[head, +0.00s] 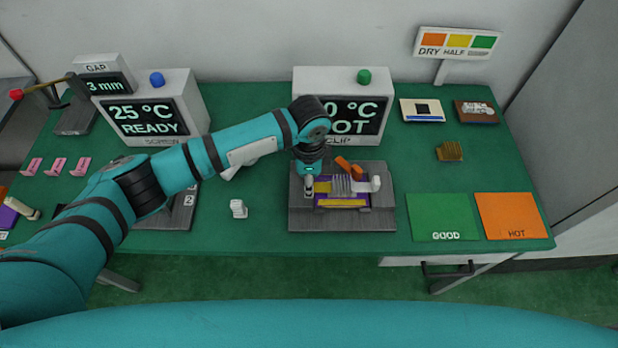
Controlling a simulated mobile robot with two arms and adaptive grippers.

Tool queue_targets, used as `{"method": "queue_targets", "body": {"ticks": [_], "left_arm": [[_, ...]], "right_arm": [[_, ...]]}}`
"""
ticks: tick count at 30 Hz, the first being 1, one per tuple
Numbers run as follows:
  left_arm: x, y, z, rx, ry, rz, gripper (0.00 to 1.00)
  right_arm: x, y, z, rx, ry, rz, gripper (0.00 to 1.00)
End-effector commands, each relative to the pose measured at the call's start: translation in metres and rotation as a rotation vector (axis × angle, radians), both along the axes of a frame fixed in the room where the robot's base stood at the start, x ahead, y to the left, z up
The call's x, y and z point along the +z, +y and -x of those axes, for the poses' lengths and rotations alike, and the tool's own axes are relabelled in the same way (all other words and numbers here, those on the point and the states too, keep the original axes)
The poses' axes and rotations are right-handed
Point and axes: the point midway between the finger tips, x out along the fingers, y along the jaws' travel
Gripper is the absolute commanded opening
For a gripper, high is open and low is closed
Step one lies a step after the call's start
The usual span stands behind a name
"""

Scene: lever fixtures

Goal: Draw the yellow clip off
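A grey fixture (380,222) stands on the green table in front of the right display box. On it lies a purple board (318,198) with a silver finned block (341,185). Yellow shows as a long strip (342,203) along the board's front and as a small patch left of the fins; I cannot tell whether both belong to the yellow clip. My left gripper (309,188) points down at the left end of the board, close to the yellow patch. Its fingers are small and partly hidden by the wrist, so its opening and any contact are unclear. My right gripper is out of view.
Orange pieces (348,167) sit behind the fins, and a white clamp (368,184) stands at the right end. A small white part (238,208) stands left of the fixture. Green GOOD (440,215) and orange HOT (508,213) mats lie clear at right.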

Motion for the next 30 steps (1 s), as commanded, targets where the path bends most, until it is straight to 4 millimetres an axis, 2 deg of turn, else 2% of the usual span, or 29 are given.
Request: {"method": "queue_targets", "body": {"ticks": [1,9,19,25,30], "left_arm": [[0.000,0.000,0.000,0.000,0.000,0.000,0.34],[0.000,0.000,0.000,0.000,0.000,0.000,0.00],[0.002,0.003,0.000,0.002,0.001,0.000,0.00],[0.006,0.033,0.000,0.006,0.004,-0.001,0.00],[0.003,0.050,0.000,0.002,0.002,-0.001,0.00]], "right_arm": [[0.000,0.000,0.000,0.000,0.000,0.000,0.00],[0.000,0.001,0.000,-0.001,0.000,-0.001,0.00],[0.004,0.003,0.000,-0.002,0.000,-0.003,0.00],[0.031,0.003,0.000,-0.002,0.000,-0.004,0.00],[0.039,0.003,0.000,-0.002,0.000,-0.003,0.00]]}}
